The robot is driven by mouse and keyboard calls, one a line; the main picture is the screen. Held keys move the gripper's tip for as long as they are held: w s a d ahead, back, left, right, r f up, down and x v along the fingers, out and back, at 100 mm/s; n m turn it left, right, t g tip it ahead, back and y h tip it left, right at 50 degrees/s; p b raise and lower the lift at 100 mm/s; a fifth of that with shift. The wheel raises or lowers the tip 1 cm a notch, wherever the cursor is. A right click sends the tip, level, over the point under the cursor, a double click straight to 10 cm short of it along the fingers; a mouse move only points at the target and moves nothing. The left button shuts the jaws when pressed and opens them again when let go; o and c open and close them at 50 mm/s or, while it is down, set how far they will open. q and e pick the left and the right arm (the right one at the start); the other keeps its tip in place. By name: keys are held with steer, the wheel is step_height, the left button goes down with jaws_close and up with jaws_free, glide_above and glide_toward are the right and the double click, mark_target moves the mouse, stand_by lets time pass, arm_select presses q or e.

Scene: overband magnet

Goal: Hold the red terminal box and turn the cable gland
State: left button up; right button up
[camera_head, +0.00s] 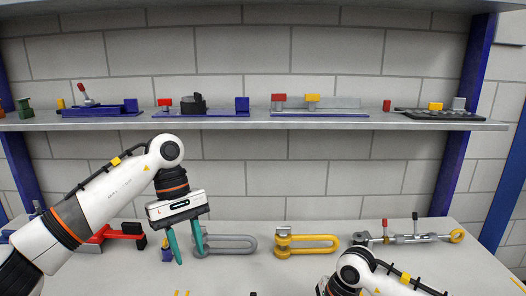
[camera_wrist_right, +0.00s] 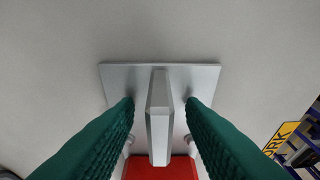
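My left gripper (camera_head: 190,256) hangs in front of the table's back row in the head view, fingers pointing down and apart, with nothing held between them. In the right wrist view the two green fingers of my right gripper (camera_wrist_right: 160,104) stand apart on either side of a grey metal bar (camera_wrist_right: 159,120), with gaps at both sides. The bar stands in front of a flat grey plate (camera_wrist_right: 125,75). A red surface (camera_wrist_right: 160,170), possibly the terminal box, shows at the bottom edge. I cannot make out the cable gland. The head view does not show my right gripper's fingers.
A grey shackle-like part (camera_head: 230,244), a yellow one (camera_head: 310,244) and a metal toggle piece (camera_head: 410,238) lie along the table's back. A red part (camera_head: 117,233) lies by my left arm. A shelf (camera_head: 250,124) with fixtures runs above.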

steer(key=a+p+v, duration=0.2)
steer(key=p+v, duration=0.2)
steer(key=v, duration=1.5)
steer(key=shift+r, duration=0.65)
